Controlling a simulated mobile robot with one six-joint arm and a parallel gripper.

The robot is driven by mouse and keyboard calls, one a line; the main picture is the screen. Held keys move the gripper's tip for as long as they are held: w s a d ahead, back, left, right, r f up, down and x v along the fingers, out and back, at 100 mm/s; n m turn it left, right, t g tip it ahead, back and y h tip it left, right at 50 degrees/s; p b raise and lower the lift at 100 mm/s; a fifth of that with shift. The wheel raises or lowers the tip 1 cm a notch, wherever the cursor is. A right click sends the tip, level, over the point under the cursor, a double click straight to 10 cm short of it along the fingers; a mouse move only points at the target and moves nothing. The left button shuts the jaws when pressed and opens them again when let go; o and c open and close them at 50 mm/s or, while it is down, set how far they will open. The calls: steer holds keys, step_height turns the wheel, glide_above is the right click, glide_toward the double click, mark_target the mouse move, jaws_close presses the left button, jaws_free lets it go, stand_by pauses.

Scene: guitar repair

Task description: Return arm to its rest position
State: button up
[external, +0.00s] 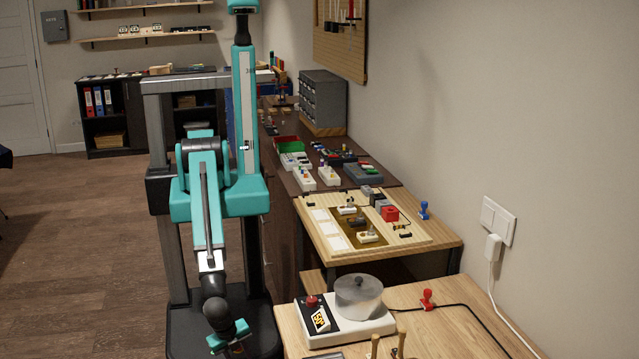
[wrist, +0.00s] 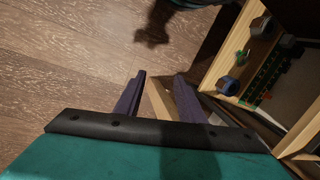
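My gripper (external: 232,342) hangs low at the end of my teal arm in the external view, in front of my base and left of the near wooden table. In the wrist view my gripper (wrist: 159,80) shows two dark fingers standing apart. Nothing is held between them; only floor and a strip of pale wood show behind the gap. The fingertips are too small to make out in the external view.
The near wooden table (external: 430,335) bears a white device (external: 350,328) with a round grey pot (external: 358,297). A wooden-framed compartment (wrist: 232,58) with small parts lies at right in the wrist view. Open wooden floor (external: 80,260) is at left.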

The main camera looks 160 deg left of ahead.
steer(key=s+d+f+m+g+h, duration=0.1)
steer(key=s+d+g, duration=0.1)
steer(key=s, duration=0.8)
steer(key=s+d+f+m+g+h, duration=0.1)
steer(key=s+d+f+m+g, duration=0.1)
steer(key=s, duration=0.7)
steer(key=shift+s+d+f+p, duration=0.15)
steer(key=shift+s+d+p, duration=0.15)
steer(key=shift+s+p, duration=0.1)
